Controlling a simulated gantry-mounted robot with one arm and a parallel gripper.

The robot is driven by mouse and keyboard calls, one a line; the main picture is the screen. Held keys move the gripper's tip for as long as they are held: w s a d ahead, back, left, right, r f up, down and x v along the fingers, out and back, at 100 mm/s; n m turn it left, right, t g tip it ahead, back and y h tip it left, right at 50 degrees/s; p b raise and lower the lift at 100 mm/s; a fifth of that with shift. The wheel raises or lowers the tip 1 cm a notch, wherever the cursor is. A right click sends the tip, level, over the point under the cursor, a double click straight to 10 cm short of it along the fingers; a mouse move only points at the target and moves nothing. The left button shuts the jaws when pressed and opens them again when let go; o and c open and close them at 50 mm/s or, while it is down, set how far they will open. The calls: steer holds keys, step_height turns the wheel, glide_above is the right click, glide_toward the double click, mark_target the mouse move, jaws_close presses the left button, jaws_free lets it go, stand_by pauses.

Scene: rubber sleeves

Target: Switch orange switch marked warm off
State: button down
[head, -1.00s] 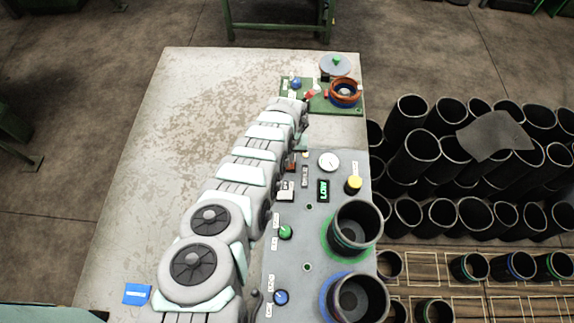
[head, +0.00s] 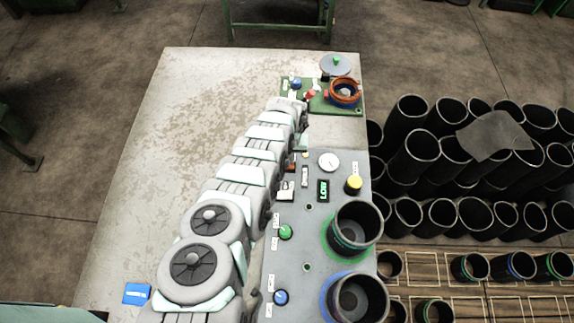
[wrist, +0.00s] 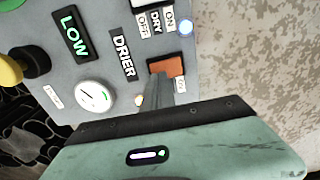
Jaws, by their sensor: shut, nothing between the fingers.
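The orange switch (wrist: 168,66) is in the middle of the wrist view, set in the grey control panel (wrist: 112,22). In the head view only a small part of it shows beside my arm. My gripper (wrist: 157,82) is shut and empty. Its fingertips are right at the orange switch and overlap its lower left part in the wrist view. I cannot tell whether they touch it. The fingers hide part of the switch, and its own label is not readable. Small OFF, DRY and ON labels (wrist: 156,20) lie above it.
The panel also has a DRIER label (wrist: 123,57), a green LOW display (wrist: 72,33), a white dial (wrist: 95,96) and a yellow knob (head: 354,183). Two black sleeves (head: 356,226) stand on its right side. The left tabletop (head: 165,150) is mostly clear.

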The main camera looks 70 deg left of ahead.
steer(key=shift+f+b, duration=1.2)
steer(key=shift+f, duration=0.2)
stand_by(0.9)
steer(key=shift+r, duration=0.1)
step_height(320, 180, up, 7)
steer(key=p, duration=0.7)
steer(key=shift+p, duration=0.3)
stand_by(0.4)
